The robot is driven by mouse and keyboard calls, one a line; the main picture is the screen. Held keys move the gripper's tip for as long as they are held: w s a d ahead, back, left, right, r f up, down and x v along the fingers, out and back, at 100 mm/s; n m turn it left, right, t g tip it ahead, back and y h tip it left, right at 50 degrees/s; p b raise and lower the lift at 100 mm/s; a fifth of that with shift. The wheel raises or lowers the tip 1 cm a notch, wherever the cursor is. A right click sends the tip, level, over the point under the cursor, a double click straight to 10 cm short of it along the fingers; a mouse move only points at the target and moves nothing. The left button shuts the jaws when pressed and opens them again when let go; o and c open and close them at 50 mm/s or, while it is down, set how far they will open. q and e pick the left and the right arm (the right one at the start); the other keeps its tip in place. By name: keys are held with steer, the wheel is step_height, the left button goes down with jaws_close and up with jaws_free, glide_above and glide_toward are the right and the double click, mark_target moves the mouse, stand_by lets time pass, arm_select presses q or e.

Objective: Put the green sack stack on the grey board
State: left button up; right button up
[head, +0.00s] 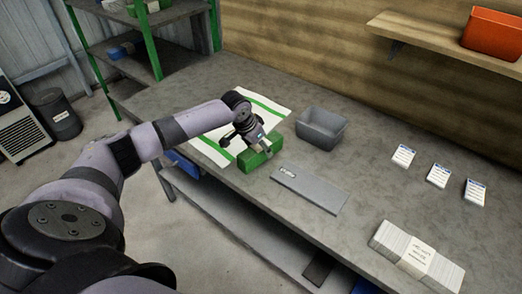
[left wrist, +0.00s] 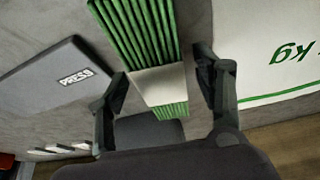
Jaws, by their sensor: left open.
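The green sack stack (head: 252,161) stands on the bench near its front edge, with a white band around it in the left wrist view (left wrist: 137,28). My left gripper (head: 262,145) is over the stack. In the left wrist view the open fingers (left wrist: 160,68) lie on either side of the banded part, with gaps visible. The grey board (head: 310,189) lies flat and bare to the right of the stack. It is marked PRESS in the left wrist view (left wrist: 45,72). My right gripper is not seen.
A white sheet with green stripes (head: 268,104) lies behind and left of the stack. A grey bin (head: 321,128) stands behind the board. Several small labelled cards (head: 438,176) and a banded white stack (head: 390,242) lie to the right.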

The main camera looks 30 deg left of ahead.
arm_select(q)
steer(key=shift+f, duration=0.15)
jaws_close()
stand_by(0.8)
